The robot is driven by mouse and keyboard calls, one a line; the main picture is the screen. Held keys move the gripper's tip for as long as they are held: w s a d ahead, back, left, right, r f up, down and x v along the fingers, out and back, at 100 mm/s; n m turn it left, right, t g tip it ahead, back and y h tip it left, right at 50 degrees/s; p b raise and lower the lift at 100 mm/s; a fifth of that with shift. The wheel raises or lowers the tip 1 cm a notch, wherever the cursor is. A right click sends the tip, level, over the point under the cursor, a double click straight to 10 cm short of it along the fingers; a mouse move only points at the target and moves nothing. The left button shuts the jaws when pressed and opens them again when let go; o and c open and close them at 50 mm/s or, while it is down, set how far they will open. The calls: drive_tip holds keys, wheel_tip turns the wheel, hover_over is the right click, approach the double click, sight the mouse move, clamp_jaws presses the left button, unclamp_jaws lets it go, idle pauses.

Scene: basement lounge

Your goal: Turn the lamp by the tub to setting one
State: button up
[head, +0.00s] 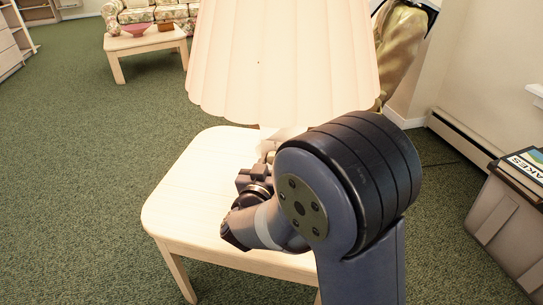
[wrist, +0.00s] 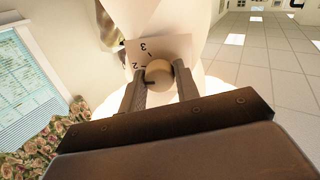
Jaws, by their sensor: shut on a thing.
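The lamp (head: 285,62) has a large pleated cream shade and stands on a pale wooden side table (head: 190,195). In the wrist view, its round tan knob (wrist: 159,71) sits in front of a pale dial plate (wrist: 170,46) marked 2 and 3; any other numbers are hidden. A dark mark on the knob faces lower left, below the 2. My gripper (wrist: 159,80) is shut on the knob, one finger on each side. In the head view, my gripper (head: 266,158) is under the shade, partly behind my arm. The tub (head: 507,222) is a grey-brown bin at the right.
A book or box (head: 525,168) lies on the tub. A baseboard heater (head: 465,145) runs along the right wall. The green carpet at left is clear.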

drive_tip(key=shift+n+p, duration=3.85)
drive_tip(key=shift+n, duration=0.25)
drive_tip(key=o, duration=1)
drive_tip(key=v, duration=0.5)
drive_tip(key=p+v, duration=0.1)
drive_tip(key=v, duration=0.4)
drive_tip(key=shift+s+d+f, duration=0.1)
drive_tip(key=shift+s+f, duration=0.1)
drive_tip(key=shift+s, duration=0.2)
